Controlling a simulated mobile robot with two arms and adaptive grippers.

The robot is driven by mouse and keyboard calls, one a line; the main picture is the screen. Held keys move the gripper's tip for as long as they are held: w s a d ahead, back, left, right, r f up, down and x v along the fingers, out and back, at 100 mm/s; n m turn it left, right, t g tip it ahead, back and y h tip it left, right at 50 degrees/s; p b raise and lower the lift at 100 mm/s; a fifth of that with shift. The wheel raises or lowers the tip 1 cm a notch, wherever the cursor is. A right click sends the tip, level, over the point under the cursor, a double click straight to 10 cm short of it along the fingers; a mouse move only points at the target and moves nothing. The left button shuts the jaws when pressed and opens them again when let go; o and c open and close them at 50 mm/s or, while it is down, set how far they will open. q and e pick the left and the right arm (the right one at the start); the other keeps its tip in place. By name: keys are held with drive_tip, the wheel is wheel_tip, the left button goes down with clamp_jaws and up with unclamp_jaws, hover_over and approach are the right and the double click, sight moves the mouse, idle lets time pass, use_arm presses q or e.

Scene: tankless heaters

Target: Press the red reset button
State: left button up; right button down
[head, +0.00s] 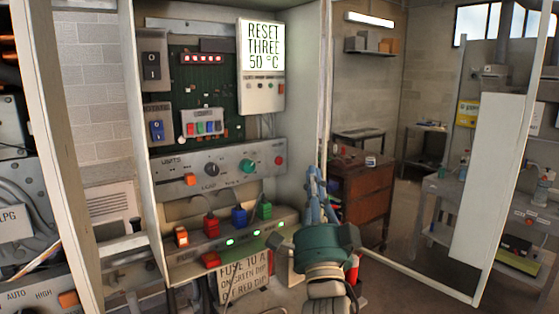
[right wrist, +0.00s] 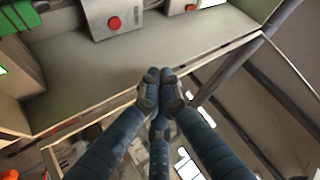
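Several red buttons are in view, and I cannot read which is the reset. One round red button (head: 279,160) is at the right end of the grey knob panel (head: 205,170). The right wrist view shows a red button (right wrist: 114,23) on a grey housing, ahead and left of the fingertips. My right gripper (head: 314,178) is raised at the cabinet's right side, apart from the buttons. Its blue fingers (right wrist: 160,78) are together and empty. My left gripper is out of view.
The open cabinet has a right side wall (head: 318,90) close to my right gripper. Lower down are coloured plugs (head: 239,217) and a paper sign (head: 243,281). A brown drawer cabinet (head: 362,195) stands behind on the right. An open white door (head: 490,180) is further right.

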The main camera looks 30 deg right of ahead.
sight(279, 161)
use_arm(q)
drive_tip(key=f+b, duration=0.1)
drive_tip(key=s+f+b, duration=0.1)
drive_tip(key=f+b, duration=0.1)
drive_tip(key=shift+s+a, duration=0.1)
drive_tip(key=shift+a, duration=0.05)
use_arm(e)
drive_tip(key=w, duration=0.8)
drive_tip(key=shift+w+a, duration=0.35)
drive_tip(key=shift+w, duration=0.05)
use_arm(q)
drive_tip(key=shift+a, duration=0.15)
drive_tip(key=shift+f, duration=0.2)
use_arm(e)
drive_tip(key=shift+w, duration=0.1)
idle(0.5)
use_arm(q)
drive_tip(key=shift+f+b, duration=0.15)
drive_tip(key=shift+b, duration=0.15)
use_arm(e)
drive_tip(key=shift+w, duration=0.35)
